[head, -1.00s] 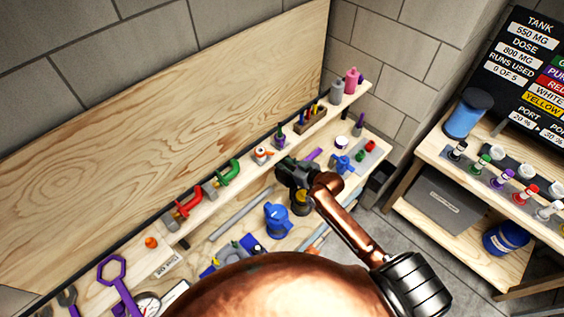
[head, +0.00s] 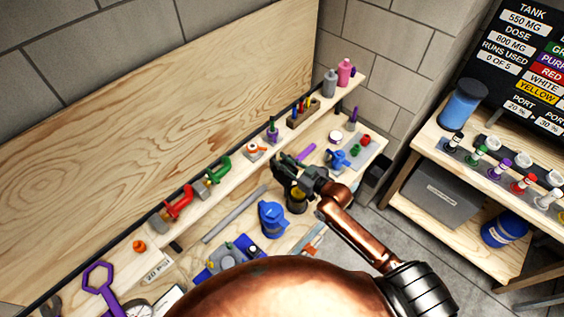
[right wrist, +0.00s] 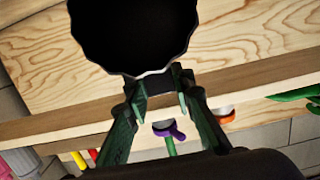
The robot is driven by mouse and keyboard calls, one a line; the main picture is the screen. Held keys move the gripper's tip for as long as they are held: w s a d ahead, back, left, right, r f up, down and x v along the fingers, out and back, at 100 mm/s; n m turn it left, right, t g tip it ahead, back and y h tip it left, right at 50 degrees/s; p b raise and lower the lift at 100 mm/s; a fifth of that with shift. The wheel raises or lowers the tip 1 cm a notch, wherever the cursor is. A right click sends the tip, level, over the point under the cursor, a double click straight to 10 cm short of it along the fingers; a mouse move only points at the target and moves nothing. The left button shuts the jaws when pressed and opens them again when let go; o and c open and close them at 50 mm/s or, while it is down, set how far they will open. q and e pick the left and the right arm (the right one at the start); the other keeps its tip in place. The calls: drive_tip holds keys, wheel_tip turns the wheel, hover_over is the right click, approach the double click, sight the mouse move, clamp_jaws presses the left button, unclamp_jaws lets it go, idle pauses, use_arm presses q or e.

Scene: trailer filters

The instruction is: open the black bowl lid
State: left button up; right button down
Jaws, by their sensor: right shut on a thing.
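My right gripper (head: 284,164) is over the workbench, just above a black bowl (head: 297,199) with a yellow band, which it partly hides in the head view. In the right wrist view the fingers (right wrist: 155,95) are shut on a small dark part at the edge of a round black lid (right wrist: 133,30) with a scalloped rim. The lid fills the top of that view and hides what lies behind it. I cannot tell how far the lid is from the bowl. My left gripper is out of view.
A blue lidded bowl (head: 272,219) stands beside the black one. Behind, a narrow shelf (head: 232,187) carries red and green clamps (head: 180,204) and a tool block (head: 302,112). A grey rod (head: 236,214) and a purple piece (head: 305,153) lie on the bench.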

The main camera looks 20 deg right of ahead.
drive_tip(key=shift+s+d+r, duration=0.1)
drive_tip(key=shift+s+d, duration=0.1)
drive_tip(key=shift+s, duration=0.2)
drive_tip(key=c, duration=1.6)
unclamp_jaws()
drive_tip(key=v, duration=1.2)
